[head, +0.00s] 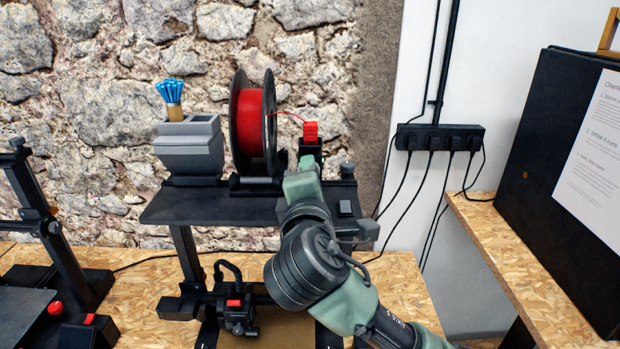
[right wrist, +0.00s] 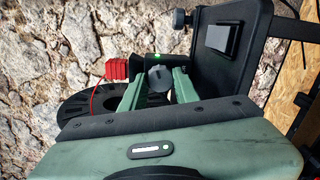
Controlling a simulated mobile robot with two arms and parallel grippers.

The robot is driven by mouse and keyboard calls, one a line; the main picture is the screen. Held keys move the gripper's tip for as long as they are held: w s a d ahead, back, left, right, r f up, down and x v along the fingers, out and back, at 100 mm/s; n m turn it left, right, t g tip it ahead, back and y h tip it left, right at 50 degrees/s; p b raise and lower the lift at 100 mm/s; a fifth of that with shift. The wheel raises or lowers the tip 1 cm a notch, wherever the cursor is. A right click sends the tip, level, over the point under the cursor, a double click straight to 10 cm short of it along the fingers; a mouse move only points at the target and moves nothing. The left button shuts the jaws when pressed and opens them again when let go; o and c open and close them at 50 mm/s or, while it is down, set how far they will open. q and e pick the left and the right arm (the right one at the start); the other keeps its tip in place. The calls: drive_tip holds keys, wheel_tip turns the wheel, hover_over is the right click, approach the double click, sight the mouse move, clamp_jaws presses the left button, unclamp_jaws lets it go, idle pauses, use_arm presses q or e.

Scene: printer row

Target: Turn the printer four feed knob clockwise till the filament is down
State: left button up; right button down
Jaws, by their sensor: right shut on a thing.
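My right gripper (head: 303,168) reaches up to the front of the printer's top shelf. In the right wrist view its two green fingers (right wrist: 158,84) are closed on the sides of a dark grey round knob (right wrist: 160,78). The gripper hides this knob in the head view. A red block (head: 311,131) sits just above and behind the gripper, and also shows in the right wrist view (right wrist: 117,69). A thin red filament (head: 289,115) arcs from the red spool (head: 249,122) to this block. My left gripper is not in view.
A small green light (right wrist: 157,56) glows behind the knob. A power strip (head: 440,137) hangs on the wall. A black panel (head: 570,170) stands right.

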drive_tip(key=m, duration=0.5)
drive_tip(key=shift+m, duration=0.3)
drive_tip(key=shift+y, duration=0.4)
drive_tip(key=c, duration=1.1)
unclamp_jaws()
drive_tip(key=shift+o, duration=0.2)
drive_tip(key=s+b, duration=0.2)
drive_tip(key=s, duration=0.5)
drive_tip(key=shift+s+r, duration=0.15)
drive_tip(key=shift+s, duration=0.2)
